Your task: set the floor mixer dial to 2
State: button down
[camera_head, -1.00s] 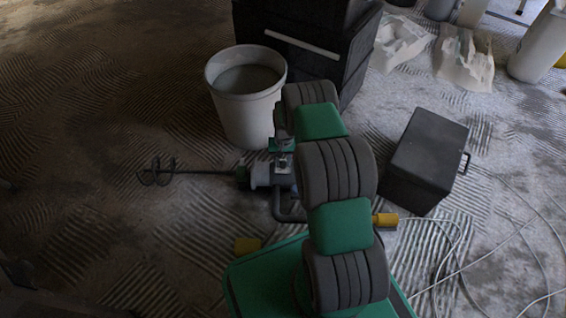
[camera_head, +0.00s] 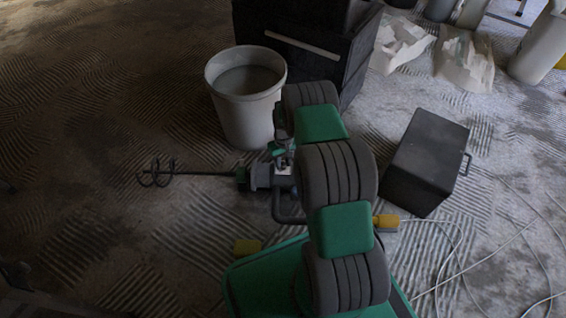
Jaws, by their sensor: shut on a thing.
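The floor mixer (camera_head: 262,177) lies on the floor in the head view. My gripper (camera_head: 283,163) reaches down to the top of the mixer body, beside a small pale panel. It is shut on a small part there, which fits the mixer dial. The fingertips and the dial are too small and partly covered by my arm, so the dial's number cannot be read.
A bucket (camera_head: 246,105) with grey contents stands just behind the mixer. A large black case (camera_head: 300,55) stands behind it, and a dark box (camera_head: 428,160) stands to the right. Pale cables (camera_head: 455,262) lie at lower right. Torn white bags (camera_head: 465,65) lie at the back. Left floor is clear.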

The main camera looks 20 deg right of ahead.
aim_at(283, 164)
jog(key=c, duration=1.1)
grip_release()
jog(key=shift+c, duration=0.2)
notch_tip(283, 164, up, 8)
jog(key=p, duration=0.3)
jog(key=shift+d+f, duration=0.1)
